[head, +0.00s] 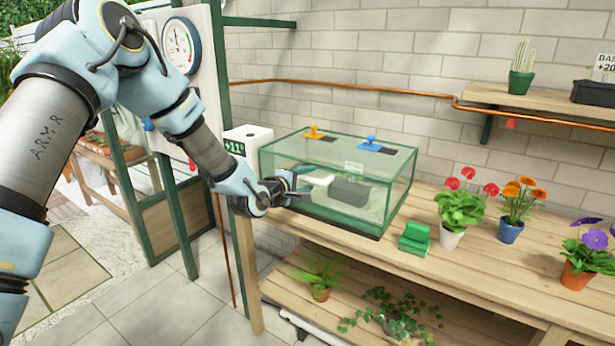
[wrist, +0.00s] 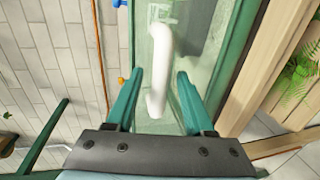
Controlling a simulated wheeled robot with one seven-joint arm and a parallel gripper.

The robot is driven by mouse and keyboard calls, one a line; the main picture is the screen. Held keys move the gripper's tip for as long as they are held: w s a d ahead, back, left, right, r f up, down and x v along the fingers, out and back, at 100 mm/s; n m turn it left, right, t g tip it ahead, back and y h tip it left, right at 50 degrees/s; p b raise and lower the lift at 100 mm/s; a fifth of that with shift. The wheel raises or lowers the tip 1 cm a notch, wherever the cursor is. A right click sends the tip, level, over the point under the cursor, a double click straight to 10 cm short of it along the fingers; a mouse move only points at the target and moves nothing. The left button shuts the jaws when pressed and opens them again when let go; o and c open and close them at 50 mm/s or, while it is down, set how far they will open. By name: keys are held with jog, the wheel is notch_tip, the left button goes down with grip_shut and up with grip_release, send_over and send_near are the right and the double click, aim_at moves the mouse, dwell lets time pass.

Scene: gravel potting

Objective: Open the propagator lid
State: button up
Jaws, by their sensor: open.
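The propagator (head: 385,205) is a clear glass box with a green frame, standing at the left end of the potting bench. Its glass lid (head: 390,157) lies flat and shut on top, with an orange and a blue fitting on it. My gripper (head: 303,184) is at the box's front left side. In the wrist view my open gripper (wrist: 160,73) has its two teal fingers on either side of a white curved bar handle (wrist: 162,50). The handle lies between the fingers with gaps showing; I cannot tell how deep it sits.
A green block (head: 414,238) and several potted flowers, including a red-flowered one (head: 458,208), stand right of the propagator. A white box (head: 246,142) is behind it at left. A copper pipe (head: 400,92) runs along the wall. Plants sit on the lower shelf (head: 370,305).

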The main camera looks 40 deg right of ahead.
jog(key=shift+d, duration=0.1)
jog(key=shift+c, duration=0.2)
grip_shut()
jog(key=shift+f, duration=0.1)
dwell(1.1)
